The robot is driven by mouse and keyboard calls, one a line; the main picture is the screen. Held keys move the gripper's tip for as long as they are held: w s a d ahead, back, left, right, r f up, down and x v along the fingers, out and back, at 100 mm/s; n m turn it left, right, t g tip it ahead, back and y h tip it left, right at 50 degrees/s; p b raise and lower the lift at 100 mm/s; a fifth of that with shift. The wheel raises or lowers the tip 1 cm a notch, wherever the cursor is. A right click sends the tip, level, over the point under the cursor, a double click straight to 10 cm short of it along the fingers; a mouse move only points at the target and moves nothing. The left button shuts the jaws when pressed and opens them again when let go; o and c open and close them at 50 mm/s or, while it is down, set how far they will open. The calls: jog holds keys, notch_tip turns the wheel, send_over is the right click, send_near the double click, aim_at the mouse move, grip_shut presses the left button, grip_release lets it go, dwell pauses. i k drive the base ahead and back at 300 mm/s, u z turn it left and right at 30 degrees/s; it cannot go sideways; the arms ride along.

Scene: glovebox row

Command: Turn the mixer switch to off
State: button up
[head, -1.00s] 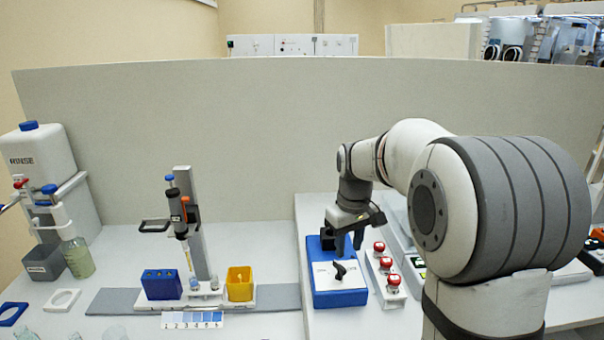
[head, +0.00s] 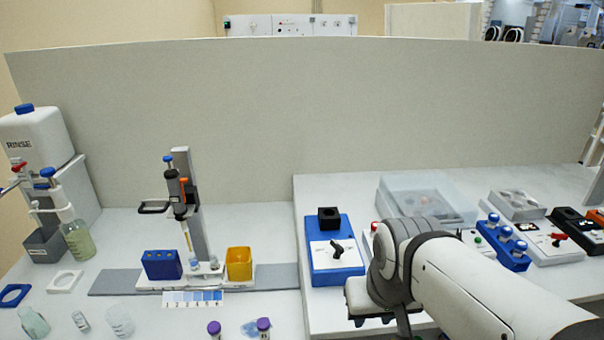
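A blue box (head: 316,262) with a white top plate and a black rotary switch (head: 337,249) stands on the right bench, left of my arm. The switch lever sits slanted on the plate; the small marks beside it are too small to read. A black square block (head: 328,218) sits at the box's back end. A second black switch (head: 556,240) shows on a red and white unit at the far right. I cannot tell from lettering which is the mixer. My gripper end (head: 374,308) is low, right and in front of the blue box, apart from its switch; its fingers are mostly hidden.
A clear-lidded case (head: 427,196) and a blue rack with vials (head: 508,262) stand behind my arm. A pipette stand (head: 190,215), yellow cup (head: 239,262) and rinse bottle (head: 37,150) are left. Purple-capped vials (head: 263,324) stand at the front. A grey panel closes the back.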

aim_at(333, 243)
jog(key=u, duration=1.35)
jog(key=k, duration=0.9)
jog(key=z, duration=1.25)
jog(key=i, duration=1)
jog(key=z, duration=0.05)
